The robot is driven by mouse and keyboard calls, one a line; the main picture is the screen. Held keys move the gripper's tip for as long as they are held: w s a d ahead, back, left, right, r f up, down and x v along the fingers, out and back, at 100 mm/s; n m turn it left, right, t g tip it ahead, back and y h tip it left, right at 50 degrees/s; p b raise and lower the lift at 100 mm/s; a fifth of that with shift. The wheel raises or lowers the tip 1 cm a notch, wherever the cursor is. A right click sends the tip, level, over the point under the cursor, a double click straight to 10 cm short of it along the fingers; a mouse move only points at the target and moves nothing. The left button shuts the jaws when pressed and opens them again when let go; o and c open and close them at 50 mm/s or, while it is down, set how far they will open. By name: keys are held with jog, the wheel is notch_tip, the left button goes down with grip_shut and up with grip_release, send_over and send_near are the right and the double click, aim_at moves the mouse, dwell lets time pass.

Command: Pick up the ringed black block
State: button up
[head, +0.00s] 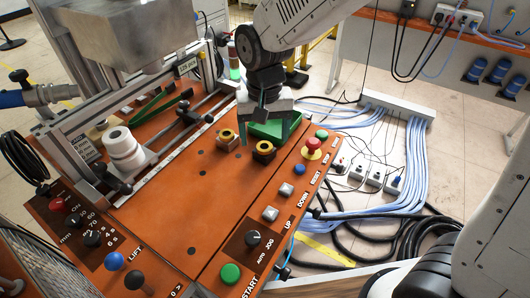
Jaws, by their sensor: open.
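Two small dark blocks with yellow-gold rings on top sit on the orange machine table: one black ringed block (263,151) and, to its left, another ringed block (226,139). My gripper (265,134) points down over the table, open, with its fingers apart. Its left finger shows between the two blocks in the picture, and its right finger is in front of the green tray (262,130). Nothing shows between the fingers. I cannot tell the exact height of the fingertips above the right block.
A control panel with an emergency button (313,145), a green start button (230,274) and other switches runs along the near right edge. A metal frame and a white cylinder (122,147) stand at left. The orange top (175,205) is clear in the middle. Cables lie on the floor at right.

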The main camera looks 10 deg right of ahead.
aim_at(265, 147)
jog(key=f, duration=0.4)
jog(key=shift+s+f, duration=0.2)
jog(key=shift+f, duration=0.15)
jog(key=c, duration=1.2)
jog(key=shift+r, duration=0.1)
